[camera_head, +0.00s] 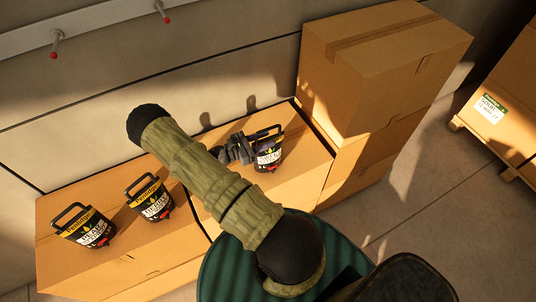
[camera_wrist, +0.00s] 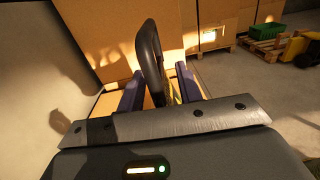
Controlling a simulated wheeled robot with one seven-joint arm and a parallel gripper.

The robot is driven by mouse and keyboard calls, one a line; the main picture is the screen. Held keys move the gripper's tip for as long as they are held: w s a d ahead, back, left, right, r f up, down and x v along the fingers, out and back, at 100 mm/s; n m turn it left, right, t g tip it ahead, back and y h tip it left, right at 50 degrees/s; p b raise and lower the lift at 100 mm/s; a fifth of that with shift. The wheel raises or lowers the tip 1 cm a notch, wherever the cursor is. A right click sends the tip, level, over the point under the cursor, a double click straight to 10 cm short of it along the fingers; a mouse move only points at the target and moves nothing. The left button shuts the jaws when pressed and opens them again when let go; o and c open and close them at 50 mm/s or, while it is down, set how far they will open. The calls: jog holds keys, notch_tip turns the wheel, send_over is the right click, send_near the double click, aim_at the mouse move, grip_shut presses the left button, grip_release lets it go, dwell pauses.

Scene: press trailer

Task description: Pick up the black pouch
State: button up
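A black pouch (camera_head: 268,154) with a loop handle, a white-lettered label and a yellow mark stands upright on a cardboard box (camera_head: 302,165). My gripper (camera_head: 255,143) is right beside it, at its upper left, reaching toward the handle. In the wrist view my gripper's two dark fingers (camera_wrist: 158,88) are spread apart. The pouch's black handle (camera_wrist: 150,52) rises between them, with a visible gap on the right; contact on the left is unclear. The pouch's body is mostly hidden there behind my gripper's metal plate.
Two similar black pouches with yellow bands, one in the middle (camera_head: 149,198) and one at the left (camera_head: 84,227), stand on the left box (camera_head: 130,262). A tall box stack (camera_head: 375,70) rises close on the right. A wall with red-tipped pegs (camera_head: 55,44) is behind.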

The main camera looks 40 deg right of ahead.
jog(key=shift+c, duration=0.4)
grip_shut()
jog(key=shift+r, duration=0.1)
dwell(1.1)
